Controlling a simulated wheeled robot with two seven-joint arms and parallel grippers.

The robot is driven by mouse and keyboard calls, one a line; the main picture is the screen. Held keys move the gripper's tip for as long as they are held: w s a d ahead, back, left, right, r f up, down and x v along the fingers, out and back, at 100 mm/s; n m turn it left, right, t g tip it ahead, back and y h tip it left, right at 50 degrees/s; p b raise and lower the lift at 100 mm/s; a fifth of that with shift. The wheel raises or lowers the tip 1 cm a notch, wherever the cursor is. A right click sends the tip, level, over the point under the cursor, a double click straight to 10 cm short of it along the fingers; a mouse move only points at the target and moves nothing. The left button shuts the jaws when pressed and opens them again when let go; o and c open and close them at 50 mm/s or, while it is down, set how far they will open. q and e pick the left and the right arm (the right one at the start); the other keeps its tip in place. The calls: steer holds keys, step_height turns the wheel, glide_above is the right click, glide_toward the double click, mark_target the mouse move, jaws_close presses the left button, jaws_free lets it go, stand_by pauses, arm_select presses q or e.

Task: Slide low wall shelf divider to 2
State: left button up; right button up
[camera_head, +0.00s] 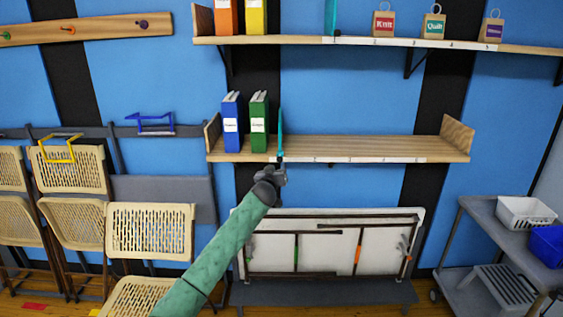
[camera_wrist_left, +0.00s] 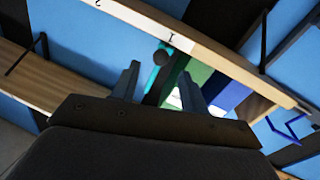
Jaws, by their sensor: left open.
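The low wall shelf (camera_head: 350,148) is a wooden board with a white number strip along its front edge. Its teal divider (camera_head: 280,134) stands upright just right of the green binder. My left gripper (camera_head: 277,170) is just below and in front of the divider's lower end. In the left wrist view the open fingers (camera_wrist_left: 159,75) point toward a dark round knob (camera_wrist_left: 160,58) at the teal divider (camera_wrist_left: 152,80). The knob lies between the fingertips in that picture; I cannot tell how deep. The strip (camera_wrist_left: 180,42) shows "1" near the knob and "2" farther left. My right gripper is out of view.
A blue binder (camera_head: 231,122) and a green binder (camera_head: 259,121) stand left of the divider. The shelf right of it is empty up to the wooden end panel (camera_head: 457,137). An upper shelf (camera_head: 390,42) holds bags and binders. Folded tables (camera_head: 330,245) stand below.

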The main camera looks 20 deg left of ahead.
mark_target(279, 161)
arm_select(q)
steer(key=shift+w+a+r, duration=0.1)
steer(key=shift+w+a, duration=0.1)
steer(key=shift+w, duration=0.25)
steer(key=w+p, duration=0.2)
steer(key=w, duration=0.3)
steer(key=shift+w+a+p, duration=0.15)
steer(key=shift+p, duration=0.2)
steer(key=shift+w, duration=0.75)
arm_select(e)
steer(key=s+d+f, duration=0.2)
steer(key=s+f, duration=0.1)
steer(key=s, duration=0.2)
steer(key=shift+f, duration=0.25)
arm_select(q)
steer(key=shift+a, duration=0.1)
steer(key=shift+c, duration=0.5)
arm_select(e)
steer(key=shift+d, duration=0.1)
